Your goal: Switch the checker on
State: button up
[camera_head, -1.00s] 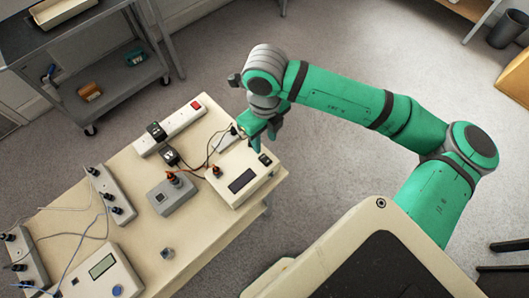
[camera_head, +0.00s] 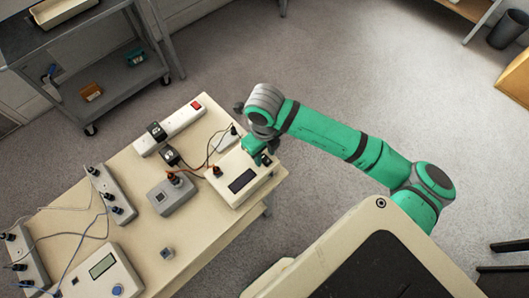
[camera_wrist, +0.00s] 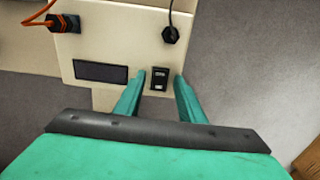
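The checker looks to be the cream box (camera_head: 224,188) at the right end of the table, with a dark blank display (camera_head: 241,180). It also fills the upper part of the wrist view (camera_wrist: 110,40). A black rocker switch (camera_wrist: 160,78) sits at its near edge, beside the display; in the head view the switch (camera_head: 266,160) shows small. My gripper (camera_head: 260,149) is over that end of the box. In the wrist view my gripper (camera_wrist: 159,84) is open and empty, one finger on each side of the switch. I cannot tell whether the fingers touch the box.
Orange-booted and black plugs with cables (camera_head: 217,171) stand on the box. A grey box (camera_head: 181,199) is to its left. A white power strip (camera_head: 184,121) with a red switch lies behind. A meter (camera_head: 75,283) sits bottom left. Open floor lies to the right.

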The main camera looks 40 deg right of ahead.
grip_shut()
jog(key=shift+s+d+t, duration=0.1)
jog(key=shift+s+t, duration=0.1)
jog(key=shift+t, duration=0.3)
jog(key=shift+s+t, duration=0.2)
jog(key=shift+t, duration=0.8)
grip_release()
jog(key=v, duration=1.1)
